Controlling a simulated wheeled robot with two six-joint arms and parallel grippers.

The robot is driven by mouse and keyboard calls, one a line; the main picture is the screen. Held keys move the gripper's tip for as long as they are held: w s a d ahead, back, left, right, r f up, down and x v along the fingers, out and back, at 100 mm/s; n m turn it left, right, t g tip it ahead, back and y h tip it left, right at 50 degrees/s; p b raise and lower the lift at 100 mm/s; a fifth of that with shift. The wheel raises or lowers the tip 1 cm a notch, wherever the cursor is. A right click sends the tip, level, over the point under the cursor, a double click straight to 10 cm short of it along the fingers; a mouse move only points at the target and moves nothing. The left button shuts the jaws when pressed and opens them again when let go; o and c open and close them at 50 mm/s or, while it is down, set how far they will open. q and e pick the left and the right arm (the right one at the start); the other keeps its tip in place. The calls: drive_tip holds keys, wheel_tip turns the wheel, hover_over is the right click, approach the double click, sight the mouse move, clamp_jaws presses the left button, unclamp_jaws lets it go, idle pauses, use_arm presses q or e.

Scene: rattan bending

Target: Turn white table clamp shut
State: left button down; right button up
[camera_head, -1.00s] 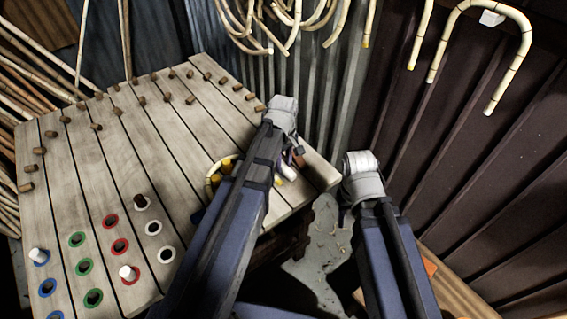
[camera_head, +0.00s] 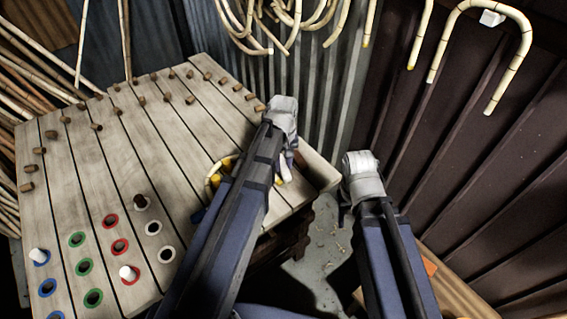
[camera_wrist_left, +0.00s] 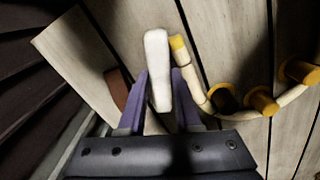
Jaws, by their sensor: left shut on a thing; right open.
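The white table clamp handle (camera_wrist_left: 157,70) is a rounded white bar over the planked table, near its right edge. My left gripper (camera_wrist_left: 158,92) has one purple finger on each side of it and is shut on it. In the head view the left gripper (camera_head: 287,165) shows beyond my forearm, with a bit of the white clamp (camera_head: 283,175) beside it. The rest of the clamp is hidden. My right gripper (camera_head: 342,214) is off the table to the right, empty and open, mostly hidden by its wrist.
A curved rattan piece (camera_wrist_left: 196,84) with a yellow end bends along yellow pegs (camera_wrist_left: 262,101) beside the clamp. Brown pegs and coloured ring holes (camera_head: 119,247) dot the table (camera_head: 95,165). A corrugated wall stands behind. The floor (camera_head: 325,240) right of the table is clear.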

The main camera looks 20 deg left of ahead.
sight(284, 165)
use_arm(q)
drive_tip(key=m, duration=1.3)
drive_tip(key=shift+m, duration=0.3)
idle(0.3)
drive_tip(key=c, duration=0.6)
unclamp_jaws()
wheel_tip(284, 165, up, 8)
drive_tip(key=p, duration=0.8)
drive_tip(key=shift+f, duration=0.1)
